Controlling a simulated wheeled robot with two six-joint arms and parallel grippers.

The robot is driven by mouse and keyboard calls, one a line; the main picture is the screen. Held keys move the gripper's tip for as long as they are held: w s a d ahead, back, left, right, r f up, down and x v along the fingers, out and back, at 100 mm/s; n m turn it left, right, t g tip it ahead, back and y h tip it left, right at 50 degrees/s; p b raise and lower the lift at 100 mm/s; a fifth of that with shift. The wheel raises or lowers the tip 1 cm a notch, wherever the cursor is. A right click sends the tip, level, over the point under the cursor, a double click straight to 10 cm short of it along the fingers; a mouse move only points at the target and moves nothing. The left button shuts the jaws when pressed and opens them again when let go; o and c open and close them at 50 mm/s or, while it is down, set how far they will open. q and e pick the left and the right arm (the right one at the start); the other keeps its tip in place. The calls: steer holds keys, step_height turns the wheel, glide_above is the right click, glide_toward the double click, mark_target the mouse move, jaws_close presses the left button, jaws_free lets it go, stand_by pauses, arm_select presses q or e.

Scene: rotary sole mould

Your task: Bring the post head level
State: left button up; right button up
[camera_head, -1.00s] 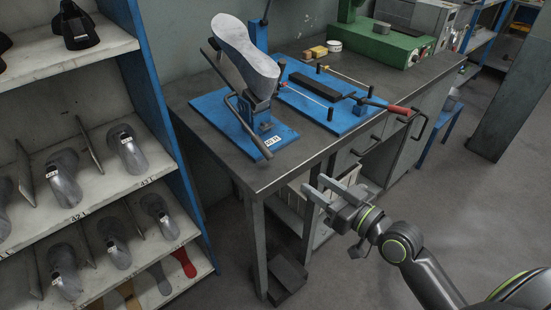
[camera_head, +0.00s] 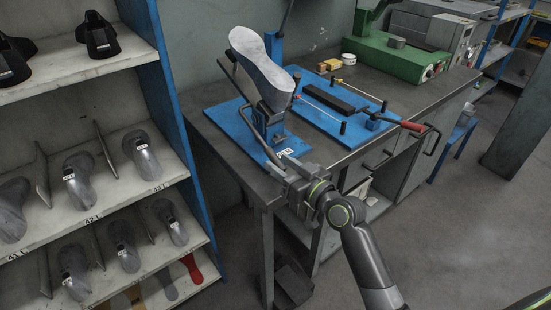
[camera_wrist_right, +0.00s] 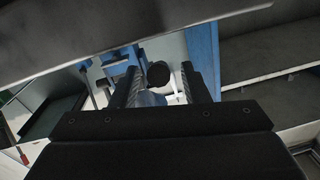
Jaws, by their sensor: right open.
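The post head carries a grey sole-shaped last (camera_head: 262,68) and stands on a blue base plate (camera_head: 226,116) on the bench. The last is steeply tilted, its upper left end high and its lower right end low. A dark bent lever bar (camera_head: 262,147) runs down the post's front side. My right gripper (camera_head: 280,169) is open at the plate's front edge, by the lever's lower end. In the wrist view, a round dark end (camera_wrist_right: 158,75) shows between the open fingers; contact cannot be told. My left gripper is not in view.
A shelf rack (camera_head: 165,180) with several grey lasts stands left of the bench (camera_head: 230,165). A second blue plate (camera_head: 330,122) with a red-handled lever (camera_head: 412,126) lies right of the post. A green machine (camera_head: 385,52) is behind. Floor on the right is clear.

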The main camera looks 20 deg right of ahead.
steer(key=shift+x, duration=1.3)
steer(key=shift+c, duration=0.2)
jaws_close()
